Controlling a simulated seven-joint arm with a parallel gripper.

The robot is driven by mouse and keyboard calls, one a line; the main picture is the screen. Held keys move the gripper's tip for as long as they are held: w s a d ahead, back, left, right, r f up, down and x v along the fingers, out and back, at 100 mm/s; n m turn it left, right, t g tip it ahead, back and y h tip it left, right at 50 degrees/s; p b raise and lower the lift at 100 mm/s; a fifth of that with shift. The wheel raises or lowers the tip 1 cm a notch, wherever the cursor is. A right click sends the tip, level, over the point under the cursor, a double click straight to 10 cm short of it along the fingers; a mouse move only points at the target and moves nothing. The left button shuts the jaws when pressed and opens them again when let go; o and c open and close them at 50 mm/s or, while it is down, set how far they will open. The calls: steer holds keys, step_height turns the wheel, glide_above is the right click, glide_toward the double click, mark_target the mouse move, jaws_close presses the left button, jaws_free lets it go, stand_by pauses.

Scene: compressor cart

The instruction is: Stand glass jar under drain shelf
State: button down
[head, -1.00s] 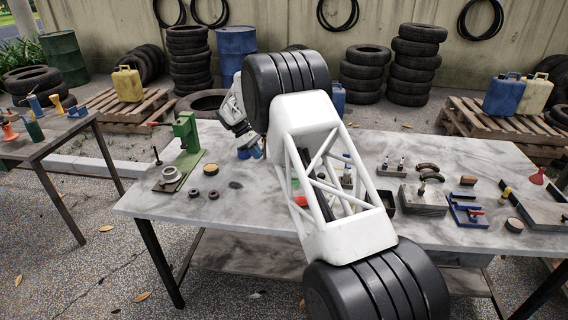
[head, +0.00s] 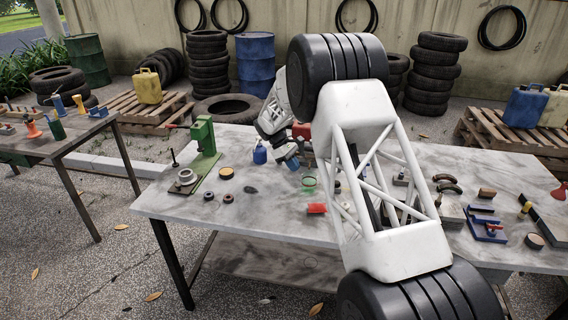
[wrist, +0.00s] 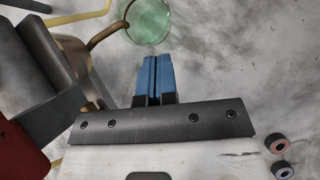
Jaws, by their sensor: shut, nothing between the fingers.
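A green glass jar (wrist: 148,20) shows at the top of the wrist view, just beyond my fingertips. In the head view a small green round shape (head: 309,182), probably this jar, is on the table. My gripper (wrist: 153,62) has blue fingers pressed together with nothing between them. In the head view my gripper (head: 292,164) is low over the table, just behind and left of the green shape. A brown bent pipe (wrist: 108,36) comes from a dark block at the left and ends near the jar. I cannot make out which part is the drain shelf.
The dark grey block (wrist: 35,75) and a red object (wrist: 20,150) are close on the left in the wrist view. A red piece (head: 316,208) lies in front.

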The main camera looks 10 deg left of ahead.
steer(key=shift+s+d+f, duration=0.2)
steer(key=shift+d+f, duration=0.25)
steer(key=shift+d, duration=0.15)
steer(key=shift+s+d+f, duration=0.15)
steer(key=shift+d+f, duration=0.25)
steer(key=shift+d, duration=0.2)
steer(key=shift+w+a+f, duration=0.1)
steer(key=shift+a, duration=0.3)
steer(key=shift+r, duration=0.8)
steer(key=shift+r, duration=0.15)
